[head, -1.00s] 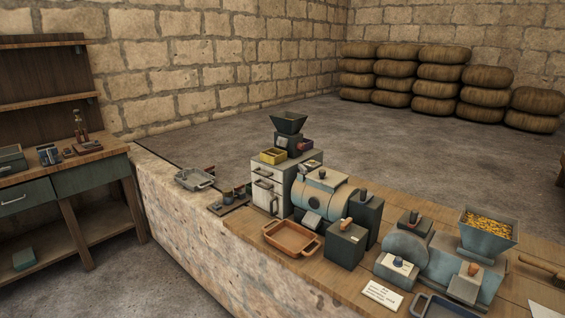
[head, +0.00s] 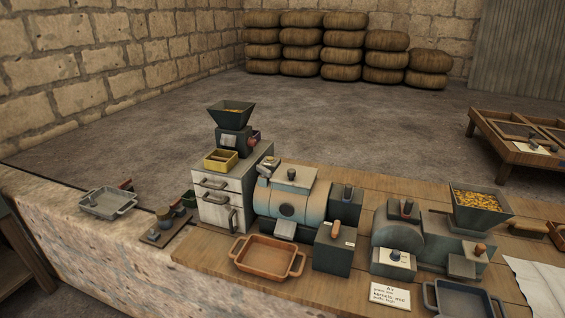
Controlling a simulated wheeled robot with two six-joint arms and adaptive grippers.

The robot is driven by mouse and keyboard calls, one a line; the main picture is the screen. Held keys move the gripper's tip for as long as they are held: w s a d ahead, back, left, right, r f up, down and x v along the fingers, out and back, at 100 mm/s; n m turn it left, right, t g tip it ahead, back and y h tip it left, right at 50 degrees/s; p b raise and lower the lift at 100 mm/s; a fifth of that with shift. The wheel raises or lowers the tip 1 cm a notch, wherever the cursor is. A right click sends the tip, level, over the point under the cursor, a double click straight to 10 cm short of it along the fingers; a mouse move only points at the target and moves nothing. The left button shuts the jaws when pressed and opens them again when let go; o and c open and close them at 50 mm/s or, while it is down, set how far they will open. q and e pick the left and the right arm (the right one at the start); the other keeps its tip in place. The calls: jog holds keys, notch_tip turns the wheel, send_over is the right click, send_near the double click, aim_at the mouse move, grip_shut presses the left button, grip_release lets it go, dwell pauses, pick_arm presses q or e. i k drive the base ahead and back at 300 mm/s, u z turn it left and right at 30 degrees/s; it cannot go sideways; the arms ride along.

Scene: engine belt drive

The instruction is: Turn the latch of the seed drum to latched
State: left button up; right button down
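A light blue-grey drum (head: 292,202) lies on its side on the wooden counter, right of a pale drawer cabinet. It appears to be the seed drum. Its front shows a dark round spot (head: 287,210) and a small grey chute (head: 285,229). A small metal fitting (head: 268,169) sits at its top left. A dark box (head: 335,248) with an upright orange-brown handle (head: 337,228) stands at its right front. I cannot tell which part is the latch or how it is set. Neither of my grippers is in view.
An orange-brown tray (head: 268,256) lies in front of the drum. A mill with a seed-filled hopper (head: 478,208) stands to the right, with a written card (head: 390,297) before it. A grey tray (head: 108,203) sits at left. Stacked sacks (head: 345,50) line the back.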

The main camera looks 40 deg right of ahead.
aim_at(264, 172)
jog(key=z, duration=0.75)
jog(key=i, duration=0.75)
jog(key=z, duration=0.85)
